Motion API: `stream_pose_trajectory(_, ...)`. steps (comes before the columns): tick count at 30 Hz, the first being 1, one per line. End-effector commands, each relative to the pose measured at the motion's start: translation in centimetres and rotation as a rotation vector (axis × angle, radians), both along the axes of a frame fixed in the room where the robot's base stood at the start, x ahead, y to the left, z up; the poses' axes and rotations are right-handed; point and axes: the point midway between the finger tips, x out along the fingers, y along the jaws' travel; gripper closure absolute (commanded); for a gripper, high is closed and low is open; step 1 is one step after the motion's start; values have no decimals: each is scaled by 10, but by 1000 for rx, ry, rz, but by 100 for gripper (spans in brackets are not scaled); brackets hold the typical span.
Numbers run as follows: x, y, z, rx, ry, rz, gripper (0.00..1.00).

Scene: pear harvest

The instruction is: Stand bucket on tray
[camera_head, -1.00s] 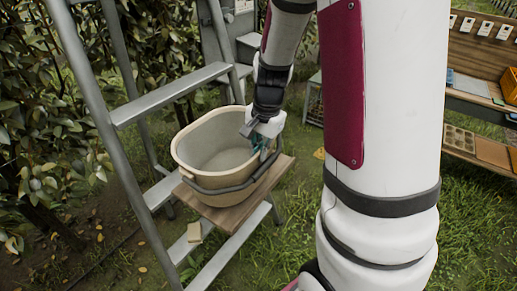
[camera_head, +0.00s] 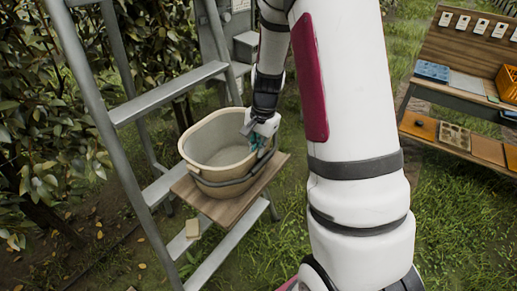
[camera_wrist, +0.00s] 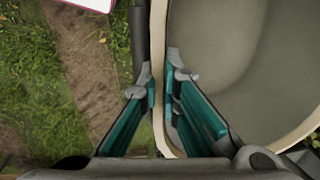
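The beige bucket (camera_head: 210,172) is upright over the wooden tray (camera_head: 222,212) on the ladder. Its dark handle (camera_head: 228,181) hangs down along the near side. Its base is at the tray's surface or just above it; I cannot tell whether they touch. My gripper (camera_head: 255,138) is at the bucket's right rim. In the wrist view my gripper (camera_wrist: 159,85) has one finger on each side of the bucket's rim (camera_wrist: 159,40), and both fingertips press close to it. The bucket's inside looks empty where visible.
The grey metal ladder (camera_head: 165,95) stands around the tray, with leafy bushes (camera_head: 40,120) at the left. A wooden bench (camera_head: 470,85) with an orange crate (camera_head: 508,82) stands at the right. Grass lies between.

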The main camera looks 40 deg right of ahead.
Motion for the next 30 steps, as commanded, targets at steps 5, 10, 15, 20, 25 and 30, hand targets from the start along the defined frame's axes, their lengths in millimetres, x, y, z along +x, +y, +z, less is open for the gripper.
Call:
stream_pose_trajectory(5, 0, 0, -3, 0, 0, 0, 89)
stream_pose_trajectory(10, 0, 0, -3, 0, 0, 0, 75)
stream_pose_trajectory(15, 0, 0, -2, 0, 0, 0, 75)
stream_pose_trajectory(20, 0, 0, 5, -1, -1, 0, 75)
stream_pose_trajectory(25, -1, -1, 29, -2, -4, 1, 75)
stream_pose_trajectory(30, -4, -2, 63, -2, -6, 1, 75)
